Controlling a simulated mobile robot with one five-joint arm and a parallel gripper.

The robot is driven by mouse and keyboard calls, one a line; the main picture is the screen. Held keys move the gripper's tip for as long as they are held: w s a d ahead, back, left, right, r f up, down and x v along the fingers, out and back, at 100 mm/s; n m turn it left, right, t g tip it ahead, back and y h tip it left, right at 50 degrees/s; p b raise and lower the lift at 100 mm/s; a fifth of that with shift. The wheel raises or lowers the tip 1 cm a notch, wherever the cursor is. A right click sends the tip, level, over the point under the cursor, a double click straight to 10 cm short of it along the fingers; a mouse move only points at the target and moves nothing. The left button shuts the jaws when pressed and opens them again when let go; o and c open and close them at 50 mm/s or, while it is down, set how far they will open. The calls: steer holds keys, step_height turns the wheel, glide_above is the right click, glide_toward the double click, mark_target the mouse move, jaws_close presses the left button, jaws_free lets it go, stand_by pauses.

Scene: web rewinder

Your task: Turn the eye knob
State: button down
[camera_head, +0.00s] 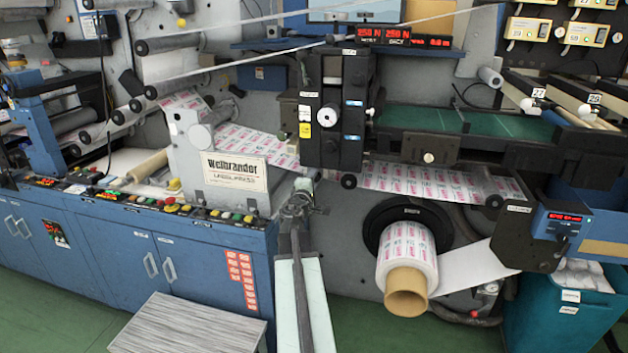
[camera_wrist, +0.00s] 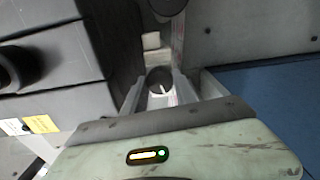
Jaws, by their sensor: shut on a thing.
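The eye knob (camera_wrist: 159,76) looks like a small dark round knob with a pale pointer line in the wrist view. It sits between the two pale fingers of my gripper (camera_wrist: 158,92), which is shut on it. In the head view my gripper (camera_head: 304,188) is at the end of my arm, below the black upright unit (camera_head: 333,130) and just right of the grey Weilbrander housing (camera_head: 245,172). The knob is hidden or too small to make out in the head view. The pointer line looks slanted; its exact setting is unclear.
A dark block (camera_wrist: 50,65) stands close left of my fingers in the wrist view; a grey wall (camera_wrist: 250,30) is at right. In the head view the printed web (camera_head: 440,181) runs right of my gripper, above a printed roll (camera_head: 407,250). A grey-topped stool (camera_head: 190,325) stands lower left.

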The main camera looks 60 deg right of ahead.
steer(key=shift+a, duration=0.1)
stand_by(0.5)
steer(key=c, duration=1)
jaws_free()
steer(key=shift+o, duration=0.2)
steer(key=v, duration=0.7)
steer(key=shift+a, duration=0.3)
